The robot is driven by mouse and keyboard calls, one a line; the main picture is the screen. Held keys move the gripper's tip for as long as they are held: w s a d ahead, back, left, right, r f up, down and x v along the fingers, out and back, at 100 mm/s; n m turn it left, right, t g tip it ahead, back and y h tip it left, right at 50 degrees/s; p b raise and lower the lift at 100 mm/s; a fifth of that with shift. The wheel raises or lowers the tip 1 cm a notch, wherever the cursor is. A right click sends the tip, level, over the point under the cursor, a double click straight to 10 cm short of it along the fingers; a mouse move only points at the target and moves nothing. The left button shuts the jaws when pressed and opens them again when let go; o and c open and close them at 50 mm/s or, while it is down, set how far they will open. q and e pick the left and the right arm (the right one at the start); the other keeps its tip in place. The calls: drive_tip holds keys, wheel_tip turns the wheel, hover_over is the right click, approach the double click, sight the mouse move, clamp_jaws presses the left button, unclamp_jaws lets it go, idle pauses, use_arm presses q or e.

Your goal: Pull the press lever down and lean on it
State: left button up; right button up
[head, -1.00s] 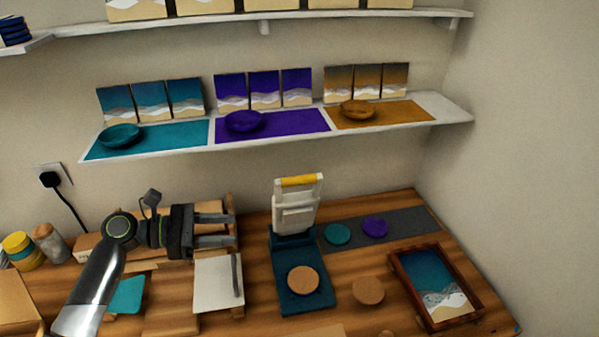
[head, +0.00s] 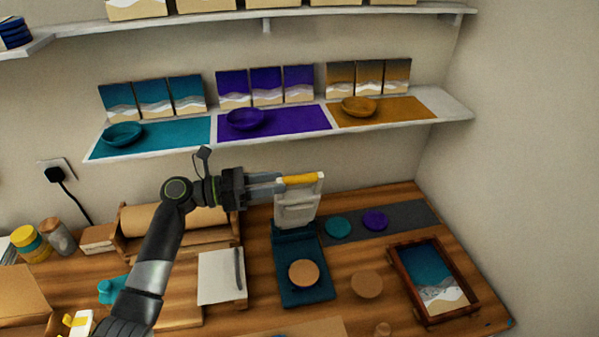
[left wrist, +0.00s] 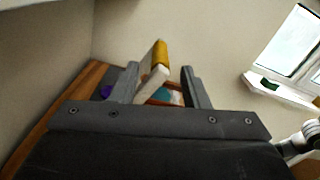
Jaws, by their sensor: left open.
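The press stands on the bench with a dark teal base (head: 305,287) and a white upright lever frame (head: 296,212). A yellow grip bar (head: 300,179) tops the lever, which is raised. A round wooden disc (head: 304,273) lies on the base. My left gripper (head: 282,183) is open at the lever's top left, its fingers pointing right at the yellow bar. In the left wrist view the yellow bar (left wrist: 160,55) shows between the two open fingers (left wrist: 160,85); I cannot tell whether they touch it. My right gripper is not in view.
A wooden disc (head: 367,285) and a framed seascape tray (head: 433,283) lie right of the press. Teal (head: 338,227) and purple (head: 375,220) discs lie on a grey strip behind. A white pad (head: 218,277) lies left. A shelf (head: 285,140) hangs above.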

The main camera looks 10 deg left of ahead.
sight(318, 176)
use_arm(q)
drive_tip(key=p+x, duration=0.1)
drive_tip(key=x, duration=0.5)
drive_tip(key=shift+d, duration=0.2)
clamp_jaws()
